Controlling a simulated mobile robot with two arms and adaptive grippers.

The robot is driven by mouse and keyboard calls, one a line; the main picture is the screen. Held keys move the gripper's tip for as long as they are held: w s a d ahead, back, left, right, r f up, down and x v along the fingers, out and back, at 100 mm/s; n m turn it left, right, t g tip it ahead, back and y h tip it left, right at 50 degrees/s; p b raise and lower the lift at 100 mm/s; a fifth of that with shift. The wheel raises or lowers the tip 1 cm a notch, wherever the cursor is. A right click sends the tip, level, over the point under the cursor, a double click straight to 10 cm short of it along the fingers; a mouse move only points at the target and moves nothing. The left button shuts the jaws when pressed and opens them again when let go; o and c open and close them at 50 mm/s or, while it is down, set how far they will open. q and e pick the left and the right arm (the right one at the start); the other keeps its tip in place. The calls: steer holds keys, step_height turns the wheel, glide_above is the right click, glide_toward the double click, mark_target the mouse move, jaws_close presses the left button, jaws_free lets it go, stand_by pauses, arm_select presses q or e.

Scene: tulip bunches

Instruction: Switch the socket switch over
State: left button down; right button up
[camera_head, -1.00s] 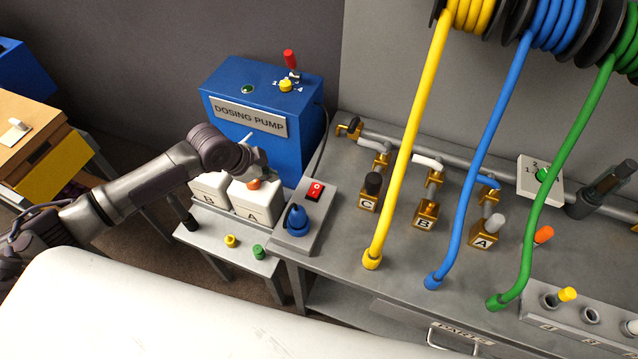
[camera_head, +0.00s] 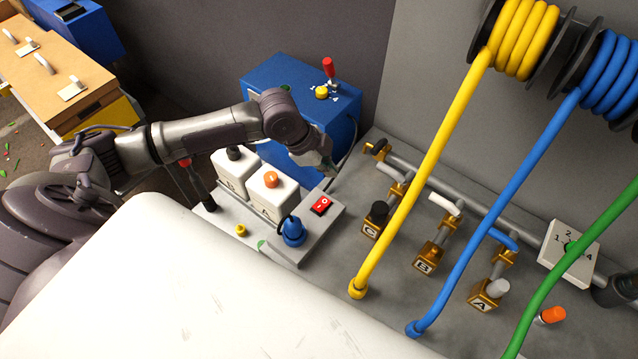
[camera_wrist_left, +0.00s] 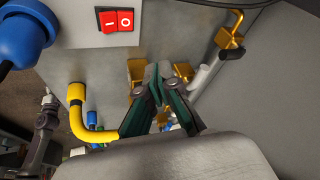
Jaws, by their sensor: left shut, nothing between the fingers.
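The socket switch (camera_head: 321,205) is a red rocker on the grey socket box (camera_head: 327,221), with a blue plug (camera_head: 293,231) in the box beside it. In the left wrist view the red switch (camera_wrist_left: 115,20) shows its "I" and "O" marks near the top edge, and the blue plug (camera_wrist_left: 22,38) is at the top left. My left gripper (camera_head: 328,170) is above and behind the switch, apart from it. In the left wrist view its green-sided fingers (camera_wrist_left: 154,72) are together and empty. My right gripper is not seen.
White canisters A (camera_head: 272,191) and B (camera_head: 235,167) stand left of the box. The blue dosing pump (camera_head: 310,90) is behind my arm. Valves, a yellow hose (camera_head: 420,165) and a blue hose (camera_head: 497,205) occupy the bench at right.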

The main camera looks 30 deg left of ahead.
mark_target(326, 205)
arm_select(q)
steer(key=f+b, duration=0.1)
steer(key=s+f+b, duration=0.1)
steer(key=f, duration=0.1)
steer(key=f+b, duration=0.1)
steer(key=s+f+b, duration=0.1)
steer(key=f+b, duration=0.1)
steer(key=shift+s+a+f+b, duration=0.15)
steer(key=shift+a+b, duration=0.05)
steer(key=shift+b, duration=0.1)
steer(key=shift+s+f, duration=0.15)
steer(key=shift+f, duration=0.15)
steer(key=shift+s+f, duration=0.3)
steer(key=shift+f, duration=0.2)
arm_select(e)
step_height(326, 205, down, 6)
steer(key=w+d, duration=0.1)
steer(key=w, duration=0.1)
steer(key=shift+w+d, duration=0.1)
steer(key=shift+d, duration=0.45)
arm_select(q)
steer(key=shift+f, duration=0.15)
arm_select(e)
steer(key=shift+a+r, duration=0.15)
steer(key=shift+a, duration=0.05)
arm_select(q)
steer(key=shift+s+f, duration=0.15)
steer(key=shift+f, duration=0.1)
